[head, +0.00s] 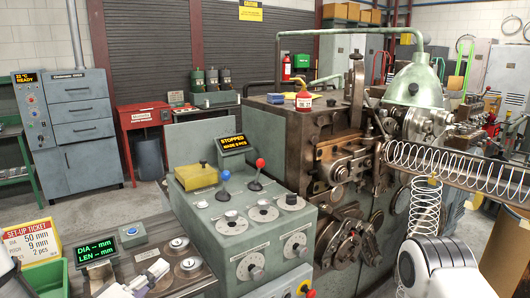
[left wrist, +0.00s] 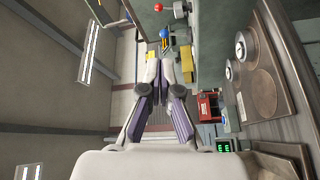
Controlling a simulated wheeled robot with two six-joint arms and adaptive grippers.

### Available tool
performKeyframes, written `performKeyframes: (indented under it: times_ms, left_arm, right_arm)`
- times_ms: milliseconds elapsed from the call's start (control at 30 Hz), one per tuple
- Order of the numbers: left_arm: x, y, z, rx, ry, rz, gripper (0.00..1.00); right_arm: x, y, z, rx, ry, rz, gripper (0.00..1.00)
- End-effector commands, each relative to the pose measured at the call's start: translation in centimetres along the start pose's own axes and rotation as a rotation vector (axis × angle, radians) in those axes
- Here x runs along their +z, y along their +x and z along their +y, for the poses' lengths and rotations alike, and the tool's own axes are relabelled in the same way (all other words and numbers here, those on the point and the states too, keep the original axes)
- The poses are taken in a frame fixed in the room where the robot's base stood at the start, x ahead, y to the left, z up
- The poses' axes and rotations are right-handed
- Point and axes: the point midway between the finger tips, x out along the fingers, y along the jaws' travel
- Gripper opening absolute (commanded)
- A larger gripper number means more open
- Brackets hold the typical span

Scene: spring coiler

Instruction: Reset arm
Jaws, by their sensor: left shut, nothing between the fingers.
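My left gripper (head: 157,270) is at the bottom left of the head view, beside the measuring plate with its round metal discs (head: 188,265). It is shut and empty; its dark-padded fingers (left wrist: 170,62) show in the left wrist view. A white part of my right arm shows at the bottom right, but its gripper is out of view. The spring coiler (head: 345,165) has a control panel (head: 240,235) with a blue lever (head: 225,175) and a red lever (head: 260,163). Its display (head: 233,142) reads STOPPED, MADE 2 PCS.
A gauge display (head: 100,250) shows dashes for DIA and LEN. A set-up ticket (head: 32,240) reads 50 mm, 9 mm, 2 pcs, above a green bin (head: 45,278). One coil spring (head: 455,168) lies along a rail; another (head: 425,208) hangs below it.

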Motion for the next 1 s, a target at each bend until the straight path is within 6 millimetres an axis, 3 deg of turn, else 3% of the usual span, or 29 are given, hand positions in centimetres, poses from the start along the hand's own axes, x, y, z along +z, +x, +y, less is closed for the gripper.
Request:
performKeyframes:
  times_ms: [267,467,567,600,700,800,833,900,1000]
  left_arm:
    - [5.2,-1.8,-8.3,-0.213,-0.038,-0.085,0.0]
    - [10.4,-6.0,-17.2,-0.514,0.015,-0.181,0.0]
    - [14.1,-11.0,-22.9,-0.754,0.113,-0.296,0.0]
    - [15.5,-13.6,-25.1,-0.86,0.167,-0.361,0.0]
    - [18.3,-20.8,-28.9,-1.116,0.32,-0.57,0.0]
    - [18.7,-26.6,-29.9,-1.306,0.472,-0.812,0.0]
    - [18.6,-27.7,-29.9,-1.333,0.497,-0.87,0.0]
    - [18.9,-29.1,-29.8,-1.348,0.541,-0.979,0.0]
    - [19.0,-29.4,-29.7,-1.326,0.579,-1.037,0.0]
  right_arm:
    - [0.0,0.1,0.0,0.0,0.0,0.0,0.53]
    - [0.0,0.1,0.0,0.0,0.0,-0.001,0.53]
    - [0.0,0.1,0.0,0.0,0.0,0.0,0.53]
    - [0.0,0.1,0.0,0.0,0.0,0.0,0.53]
    - [0.0,0.1,0.0,0.0,0.0,0.0,0.53]
    - [0.0,0.0,0.0,0.0,0.0,0.0,0.53]
    - [0.0,0.0,0.0,0.0,0.0,0.0,0.53]
    - [0.0,0.1,0.0,0.0,0.0,0.0,0.53]
    - [0.0,0.1,0.0,0.0,0.0,-0.001,0.53]
